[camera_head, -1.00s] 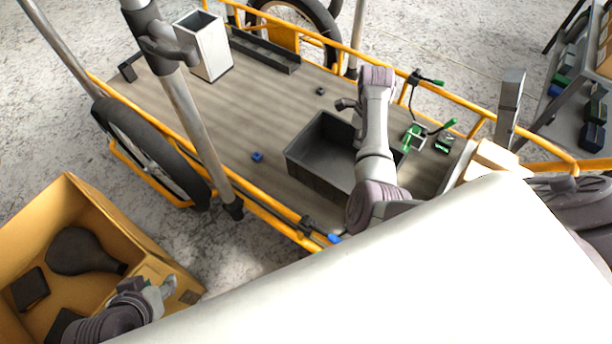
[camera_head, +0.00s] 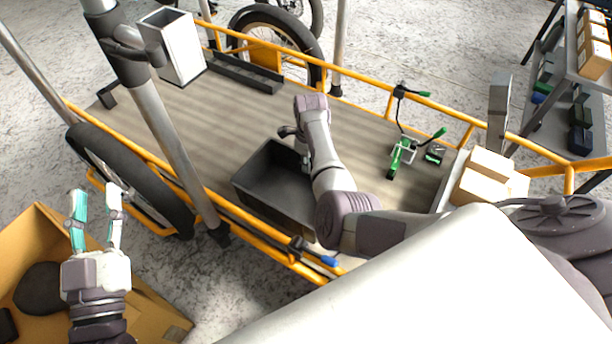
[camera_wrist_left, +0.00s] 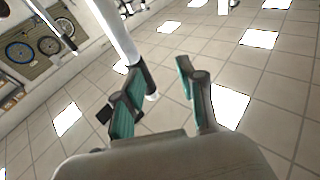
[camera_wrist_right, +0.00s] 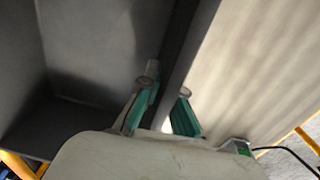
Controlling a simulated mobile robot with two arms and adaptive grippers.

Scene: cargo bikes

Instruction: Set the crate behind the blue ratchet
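The dark grey open crate (camera_head: 262,192) stands on the cargo bike's wooden bed, near the front rail. My right gripper (camera_head: 292,132) is at its far rim, largely hidden by my arm. In the right wrist view the crate wall (camera_wrist_right: 178,45) runs between the fingers (camera_wrist_right: 165,105), one inside the crate and one outside. A blue-handled piece (camera_head: 329,261) lies by the front rail, right of the crate; I cannot tell whether it is the blue ratchet. My left gripper (camera_head: 96,205) is open and empty above a cardboard box.
The cardboard box (camera_head: 150,310) stands front left. A white bin (camera_head: 172,48) and a dark bar (camera_head: 245,75) are at the bed's far end. A green clamp-like tool (camera_head: 402,155) and small cartons (camera_head: 480,175) are at the right. Orange rails and poles edge the bed.

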